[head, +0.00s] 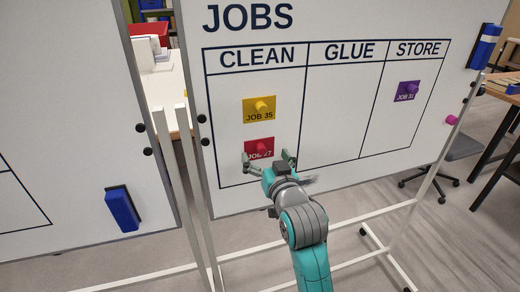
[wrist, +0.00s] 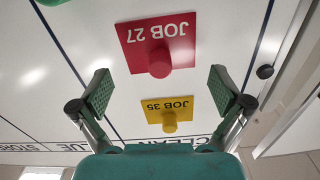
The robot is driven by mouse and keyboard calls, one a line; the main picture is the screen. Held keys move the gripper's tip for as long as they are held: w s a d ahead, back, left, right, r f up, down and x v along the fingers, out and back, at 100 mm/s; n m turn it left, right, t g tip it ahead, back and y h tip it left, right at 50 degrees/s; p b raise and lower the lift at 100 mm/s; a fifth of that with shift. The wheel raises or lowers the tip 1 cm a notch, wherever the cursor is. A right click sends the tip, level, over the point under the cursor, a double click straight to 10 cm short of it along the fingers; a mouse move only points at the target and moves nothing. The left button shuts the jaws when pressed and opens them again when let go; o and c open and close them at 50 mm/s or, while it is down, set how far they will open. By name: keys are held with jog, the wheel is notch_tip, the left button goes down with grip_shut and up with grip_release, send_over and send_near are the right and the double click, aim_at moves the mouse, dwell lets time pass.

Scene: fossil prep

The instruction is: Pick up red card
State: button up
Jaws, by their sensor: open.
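The red card (head: 258,148), marked JOB 27, is on the whiteboard in the CLEAN column, below the yellow card (head: 259,109) marked JOB 35. It has a round red knob on its front. My gripper (head: 269,160) is open in front of the board at the red card's lower part, and partly covers it in the head view. In the wrist view, the red card (wrist: 157,42) and its knob (wrist: 159,64) show upside down, beyond and between the two spread fingertips of my gripper (wrist: 160,90). The knob stands free of both fingers.
A purple card (head: 407,91) is in the STORE column. The whiteboard (head: 335,115) stands on a white wheeled frame. A blue eraser (head: 122,208) is on the left board, and a grey chair (head: 462,147) stands at right. The GLUE column is empty.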

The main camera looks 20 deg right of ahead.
jog(key=shift+w, duration=1.5)
jog(key=shift+s+r, duration=0.1)
jog(key=c, duration=1.3)
